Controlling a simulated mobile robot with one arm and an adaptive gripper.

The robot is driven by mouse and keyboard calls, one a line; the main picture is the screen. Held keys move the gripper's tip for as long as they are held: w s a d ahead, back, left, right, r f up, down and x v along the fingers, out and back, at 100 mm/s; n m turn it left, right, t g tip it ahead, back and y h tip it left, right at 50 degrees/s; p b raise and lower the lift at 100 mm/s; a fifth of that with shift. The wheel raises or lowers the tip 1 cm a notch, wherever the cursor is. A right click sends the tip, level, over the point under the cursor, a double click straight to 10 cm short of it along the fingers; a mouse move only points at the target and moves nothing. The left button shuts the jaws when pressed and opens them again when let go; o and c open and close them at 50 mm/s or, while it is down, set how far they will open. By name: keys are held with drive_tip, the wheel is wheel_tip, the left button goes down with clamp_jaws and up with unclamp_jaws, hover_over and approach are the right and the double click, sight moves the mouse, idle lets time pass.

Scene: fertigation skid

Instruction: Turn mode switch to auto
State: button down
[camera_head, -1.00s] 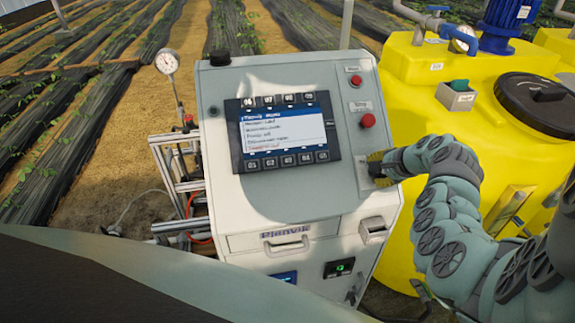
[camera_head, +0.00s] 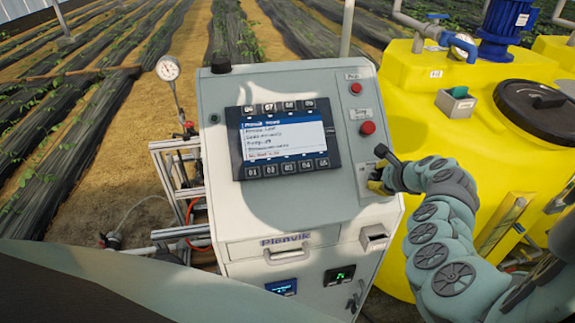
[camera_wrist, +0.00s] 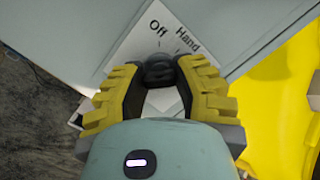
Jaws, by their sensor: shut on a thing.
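The mode switch is a black knob (camera_wrist: 159,68) on a white plate (camera_wrist: 140,45) in the wrist view. The plate reads "Off" at the top and "Hand" to the right. Any other label is hidden behind my gripper. My gripper (camera_wrist: 160,76) has yellow-backed dark fingers closed on both sides of the knob. In the head view, my gripper (camera_head: 378,173) is at the right edge of the grey control panel (camera_head: 352,190), below the red buttons, and mostly covers the switch. I cannot tell where the knob points.
A display with keys (camera_head: 283,138) sits left of my gripper. Two red buttons, an upper one (camera_head: 356,88) and a lower one (camera_head: 367,128), are above it. A yellow tank (camera_head: 440,125) stands close on the right. A pressure gauge (camera_head: 168,68) rises at the left.

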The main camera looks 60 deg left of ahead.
drive_tip(key=shift+m, duration=0.7)
drive_tip(key=c, duration=0.7)
unclamp_jaws()
drive_tip(key=shift+o, duration=0.2)
drive_tip(key=shift+v, duration=1)
drive_tip(key=v, duration=0.9)
drive_tip(key=shift+s+d+r, duration=0.25)
drive_tip(key=shift+s+d, duration=0.05)
drive_tip(key=shift+w, duration=0.1)
